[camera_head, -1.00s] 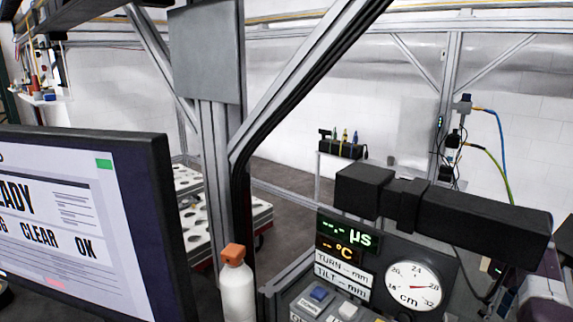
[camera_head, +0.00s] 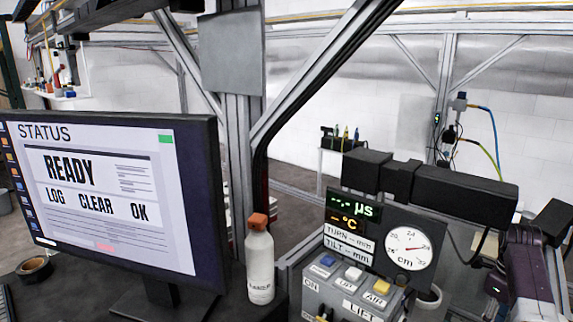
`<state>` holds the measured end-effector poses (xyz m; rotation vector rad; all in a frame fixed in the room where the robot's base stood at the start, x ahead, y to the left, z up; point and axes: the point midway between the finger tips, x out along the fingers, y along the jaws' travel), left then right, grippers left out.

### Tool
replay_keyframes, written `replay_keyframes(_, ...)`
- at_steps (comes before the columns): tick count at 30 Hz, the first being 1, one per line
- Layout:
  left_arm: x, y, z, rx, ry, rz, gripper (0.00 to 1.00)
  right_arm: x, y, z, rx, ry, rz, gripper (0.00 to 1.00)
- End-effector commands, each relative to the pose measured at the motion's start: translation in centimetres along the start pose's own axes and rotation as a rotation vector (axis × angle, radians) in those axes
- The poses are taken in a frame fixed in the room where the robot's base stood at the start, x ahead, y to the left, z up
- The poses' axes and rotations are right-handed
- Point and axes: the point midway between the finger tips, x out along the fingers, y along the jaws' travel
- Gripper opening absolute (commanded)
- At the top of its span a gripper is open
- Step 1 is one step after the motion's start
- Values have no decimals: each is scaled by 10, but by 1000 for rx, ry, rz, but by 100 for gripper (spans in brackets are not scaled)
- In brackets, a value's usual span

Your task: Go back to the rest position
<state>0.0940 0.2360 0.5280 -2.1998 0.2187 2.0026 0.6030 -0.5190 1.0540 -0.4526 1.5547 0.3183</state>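Neither of my grippers can be made out in the head view. A monitor (camera_head: 207,160) at the left shows a STATUS screen with READY, LOG, CLEAR and OK. At the lower right, a control box (camera_head: 345,292) has blue, white and yellow buttons. Above it are a green and amber readout (camera_head: 352,211) and a round gauge (camera_head: 408,248) marked cm. A black bar-like unit (camera_head: 450,195) lies across behind the gauge. A dark purple-grey part (camera_head: 528,270) stands at the right edge; I cannot tell what it belongs to.
A white bottle with an orange cap (camera_head: 260,268) stands between monitor and control box. A roll of tape (camera_head: 34,270) lies at the left on the dark desk. A metal frame post (camera_head: 238,140) with diagonal braces rises behind. A small stand (camera_head: 335,160) is farther back.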

Motion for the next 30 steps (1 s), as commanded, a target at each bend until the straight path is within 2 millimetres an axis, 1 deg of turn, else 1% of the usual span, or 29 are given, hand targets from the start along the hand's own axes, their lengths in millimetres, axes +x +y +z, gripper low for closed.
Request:
replay_keyframes(1, 0, 0, -5, 0, 7, -1, 40, 8, 4, -2, -47, 10, -14, 44)
replay_keyframes(4, 0, -1, -10, 0, 14, -1, 40, 22, 10, -5, -159, 26, -45, 44)
replay_keyframes(8, 0, 0, -10, -1, 13, 0, 40, 42, 23, -9, -341, 53, -88, 44)
replay_keyframes(11, 0, 1, -3, -1, 4, 1, 40, 62, 42, -14, -534, 81, -122, 44)
replay_keyframes(13, 0, 2, 3, -1, -4, 2, 40, 79, 62, -19, -711, 104, -149, 44)
replay_keyframes(14, 0, 2, 6, -1, -8, 3, 40, 87, 72, -21, -795, 114, -158, 44)
replay_keyframes(15, 0, 3, 8, 0, -11, 3, 40, 96, 88, -24, -912, 126, -171, 44)
replay_keyframes(17, 0, 3, 10, -1, -14, 3, 40, 108, 112, -29, -1088, 140, -189, 44)
replay_keyframes(18, 0, 3, 10, -1, -14, 3, 40, 115, 130, -33, -1207, 147, -199, 44)
replay_keyframes(20, 0, 3, 9, -1, -13, 4, 40, 124, 159, -39, -1382, 153, -211, 44)
replay_keyframes(21, 0, 3, 8, -1, -12, 4, 40, 129, 179, -44, -1498, 154, -220, 44)
replay_keyframes(22, 0, 3, 8, -1, -11, 4, 40, 132, 194, -48, -1585, 154, -225, 44)
replay_keyframes(25, 0, 3, 6, -1, -9, 3, 40, 136, 248, -63, -1867, 140, -248, 44)
replay_keyframes(27, 0, 3, 4, -1, -7, 3, 40, 134, 284, -74, -2043, 124, -268, 44)
replay_keyframes(30, 0, 3, 3, -1, -5, 3, 40, 127, 322, -86, -2234, 101, -298, 44)
